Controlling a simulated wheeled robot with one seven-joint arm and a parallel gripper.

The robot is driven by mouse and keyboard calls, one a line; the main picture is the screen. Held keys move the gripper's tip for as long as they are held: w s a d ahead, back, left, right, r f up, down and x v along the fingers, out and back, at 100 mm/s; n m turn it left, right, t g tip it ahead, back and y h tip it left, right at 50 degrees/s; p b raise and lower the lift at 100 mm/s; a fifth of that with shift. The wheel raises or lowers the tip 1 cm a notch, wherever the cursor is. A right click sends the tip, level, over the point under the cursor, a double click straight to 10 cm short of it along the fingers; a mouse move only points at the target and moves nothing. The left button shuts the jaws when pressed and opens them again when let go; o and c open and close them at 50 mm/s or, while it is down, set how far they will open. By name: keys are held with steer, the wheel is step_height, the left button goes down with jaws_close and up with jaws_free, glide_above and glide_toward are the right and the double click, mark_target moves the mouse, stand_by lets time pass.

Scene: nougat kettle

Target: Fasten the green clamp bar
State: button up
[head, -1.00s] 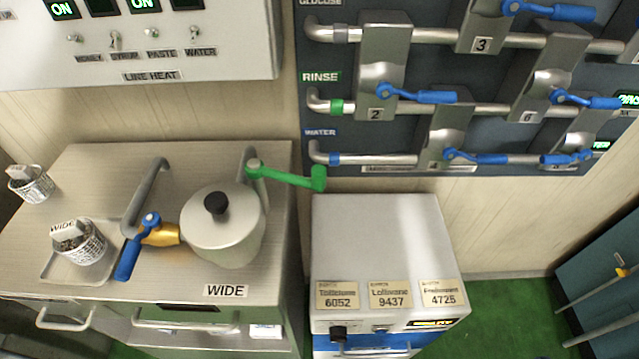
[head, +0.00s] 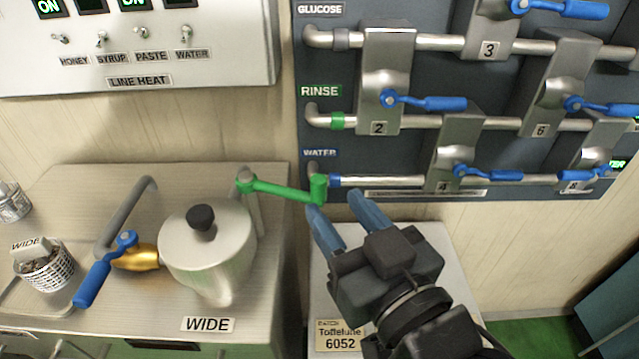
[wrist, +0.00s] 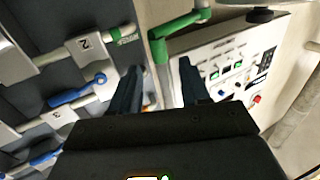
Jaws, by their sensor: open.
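The green clamp bar (head: 280,190) is hinged on a grey post (head: 251,205) at the back right of the silver kettle (head: 208,250). It points right, away from the lid with its black knob (head: 201,218), and ends in an upright green grip (head: 319,188). My gripper (head: 335,202) is open and empty, with its blue fingertips just below and right of that grip. In the wrist view the bar (wrist: 182,22) shows at the top, its green end between the fingers in the picture (wrist: 157,65). I cannot tell whether they touch.
A blue-handled brass valve (head: 135,258) sits left of the kettle. A wall panel of pipes and clamps (head: 335,80) stands close behind my gripper. A low grey cabinet (head: 318,285) is below my arm. A basket (head: 45,270) stands at the far left.

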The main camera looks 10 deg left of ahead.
mark_target(322, 189)
steer(key=x, duration=0.6)
steer(key=shift+w+p, duration=0.2)
steer(key=shift+p, duration=0.1)
steer(key=shift+c, duration=0.3)
jaws_close()
